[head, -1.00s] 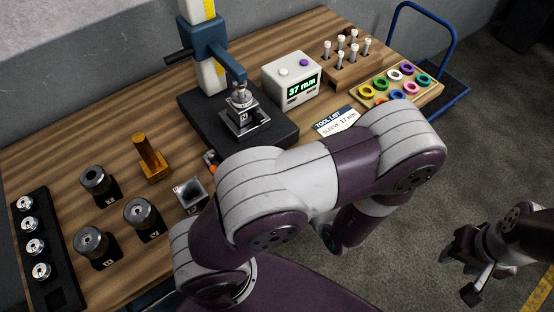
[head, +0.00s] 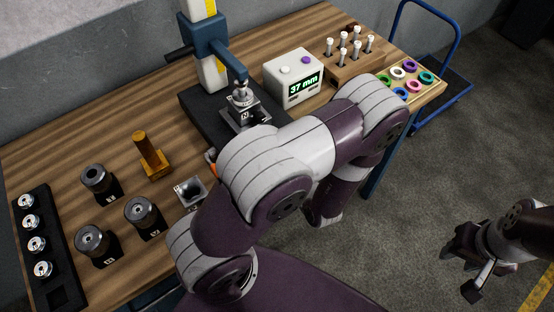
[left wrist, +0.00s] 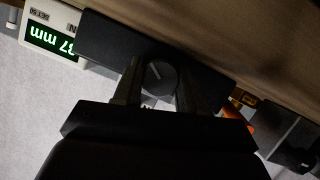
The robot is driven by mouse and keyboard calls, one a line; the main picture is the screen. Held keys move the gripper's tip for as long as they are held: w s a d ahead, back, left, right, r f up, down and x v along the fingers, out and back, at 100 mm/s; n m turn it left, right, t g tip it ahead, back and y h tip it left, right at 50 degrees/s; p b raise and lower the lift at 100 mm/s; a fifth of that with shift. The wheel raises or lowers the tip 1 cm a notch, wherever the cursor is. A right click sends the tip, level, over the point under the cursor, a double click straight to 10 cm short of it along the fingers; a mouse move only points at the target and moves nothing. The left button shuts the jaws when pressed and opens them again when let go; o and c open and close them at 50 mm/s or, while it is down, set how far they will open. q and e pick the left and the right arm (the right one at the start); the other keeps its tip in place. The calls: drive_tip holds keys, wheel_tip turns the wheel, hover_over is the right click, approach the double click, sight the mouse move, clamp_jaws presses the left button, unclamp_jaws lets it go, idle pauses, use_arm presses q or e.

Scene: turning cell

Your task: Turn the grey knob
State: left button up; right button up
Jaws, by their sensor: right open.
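The grey knob (left wrist: 160,77) is a round dial with a pale pointer line. In the left wrist view it sits on the side of the black base (left wrist: 105,38) of the measuring stand. My left gripper (left wrist: 159,82) has one finger on each side of the knob, very close to it. I cannot tell whether the fingers touch it. In the head view my left arm hides the knob and the left hand. My right gripper (head: 464,268) is open and empty over the floor at the right.
A white readout box (head: 293,84) showing 37 mm has a white and a purple button on top. A metal part (head: 240,105) is on the stand. Dark cylinders, a brass piece (head: 152,160) and a rack of white-topped pins (head: 350,62) are on the wooden table.

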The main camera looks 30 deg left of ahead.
use_arm(q)
drive_tip(key=shift+r+m+g+p, duration=0.2)
drive_tip(key=shift+m+g+p, duration=0.15)
drive_tip(key=shift+p, duration=0.35)
drive_tip(key=shift+w+m+g+y+p, duration=0.1)
drive_tip(key=shift+m+g+y+p, duration=0.3)
drive_tip(key=shift+m+p, duration=0.45)
drive_tip(key=shift+f+m+g+y+p, duration=0.15)
drive_tip(key=shift+m+g+y+p, duration=0.25)
drive_tip(key=shift+m+g+p, duration=0.6)
drive_tip(key=o, duration=1.1)
drive_tip(key=shift+d+t, duration=0.1)
drive_tip(key=shift+t, duration=0.15)
drive_tip(key=shift+c, duration=0.2)
